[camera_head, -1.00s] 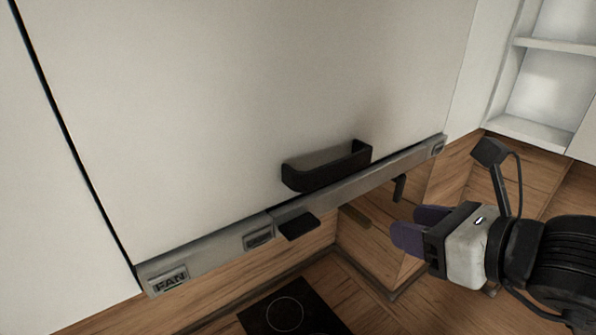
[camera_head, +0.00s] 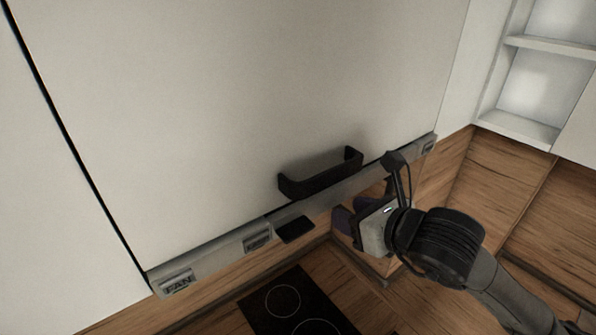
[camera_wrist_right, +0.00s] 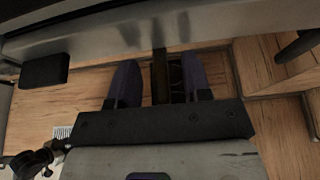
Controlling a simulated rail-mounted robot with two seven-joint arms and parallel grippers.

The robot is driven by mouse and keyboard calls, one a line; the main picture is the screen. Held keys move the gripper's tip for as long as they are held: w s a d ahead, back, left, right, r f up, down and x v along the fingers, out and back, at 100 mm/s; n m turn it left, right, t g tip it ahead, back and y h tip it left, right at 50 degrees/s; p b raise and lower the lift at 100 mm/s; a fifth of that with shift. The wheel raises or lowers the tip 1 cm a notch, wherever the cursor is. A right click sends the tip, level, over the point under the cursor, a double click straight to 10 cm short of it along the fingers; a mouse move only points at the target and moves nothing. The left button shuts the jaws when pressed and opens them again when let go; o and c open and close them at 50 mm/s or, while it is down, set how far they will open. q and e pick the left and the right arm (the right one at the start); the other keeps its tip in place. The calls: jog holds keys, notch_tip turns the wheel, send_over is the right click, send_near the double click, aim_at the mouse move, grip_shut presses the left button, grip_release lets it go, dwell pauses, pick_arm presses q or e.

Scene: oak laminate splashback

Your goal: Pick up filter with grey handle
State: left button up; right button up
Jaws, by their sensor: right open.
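A filter with a clearly grey handle is not plain in either view. In the right wrist view, a narrow brownish strip (camera_wrist_right: 160,76) with a dark ribbed piece (camera_wrist_right: 177,80) beside it hangs below the hood; I cannot tell whether these belong to the filter. My right gripper (camera_head: 352,210) is open, just under the grey hood edge (camera_head: 215,251). In the right wrist view its purple fingers (camera_wrist_right: 160,70) stand either side of the strip; contact cannot be told. In the head view the gripper and arm hide the strip. My left gripper is not in view.
A large pale cabinet front (camera_head: 250,90) with a black handle (camera_head: 320,178) is above the hood edge. A black block (camera_head: 295,229) sticks out below the edge. A black hob (camera_head: 295,305) lies underneath. Wooden walls (camera_head: 480,200) and open white shelves (camera_head: 540,85) stand to the right.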

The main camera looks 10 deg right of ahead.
jog(key=shift+w+f, duration=0.1)
jog(key=shift+w, duration=0.05)
jog(key=shift+c, duration=0.4)
grip_shut()
